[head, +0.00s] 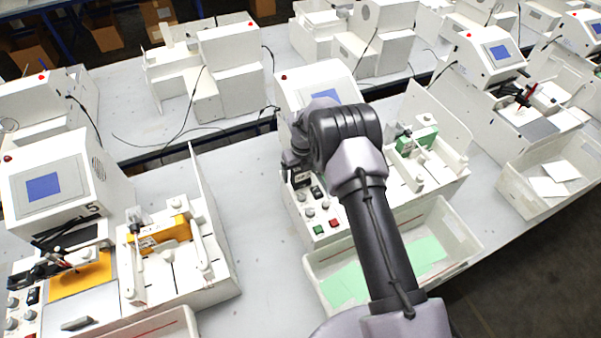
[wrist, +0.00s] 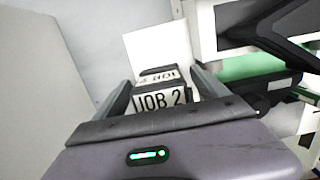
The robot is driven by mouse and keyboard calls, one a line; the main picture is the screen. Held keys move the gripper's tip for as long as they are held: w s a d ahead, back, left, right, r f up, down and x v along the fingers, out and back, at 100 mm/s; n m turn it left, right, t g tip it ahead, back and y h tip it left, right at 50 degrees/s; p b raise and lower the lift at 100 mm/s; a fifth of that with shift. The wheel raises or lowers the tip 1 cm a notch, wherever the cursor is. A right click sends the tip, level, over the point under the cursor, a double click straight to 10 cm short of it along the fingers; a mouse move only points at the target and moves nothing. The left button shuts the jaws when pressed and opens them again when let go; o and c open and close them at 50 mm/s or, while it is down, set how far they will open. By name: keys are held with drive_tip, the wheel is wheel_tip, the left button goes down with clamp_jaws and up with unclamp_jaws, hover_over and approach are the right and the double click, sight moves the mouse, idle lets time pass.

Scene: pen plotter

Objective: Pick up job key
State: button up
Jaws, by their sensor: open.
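The job key (wrist: 160,100) is a small block with white faces and black lettering that reads JOB 2. In the wrist view it sits between the two grey fingers of my gripper (wrist: 161,80), which are open on either side of it. I cannot tell whether either finger touches it. A second lettered face, with its text upside down, shows just beyond the front one. In the head view my gripper is mostly hidden by my arm near the middle plotter's screen housing, and I cannot make out the key there.
The middle plotter's screen housing (head: 318,85) stands close to my arm. Its control panel has several knobs and buttons (head: 318,229). A white bin (head: 456,240) with green sheets lies in front. Another plotter (head: 45,185) stands at left. A green strip (wrist: 250,66) shows at right in the wrist view.

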drive_tip(key=c, duration=1.4)
drive_tip(key=shift+c, duration=0.2)
drive_tip(key=shift+r, duration=0.1)
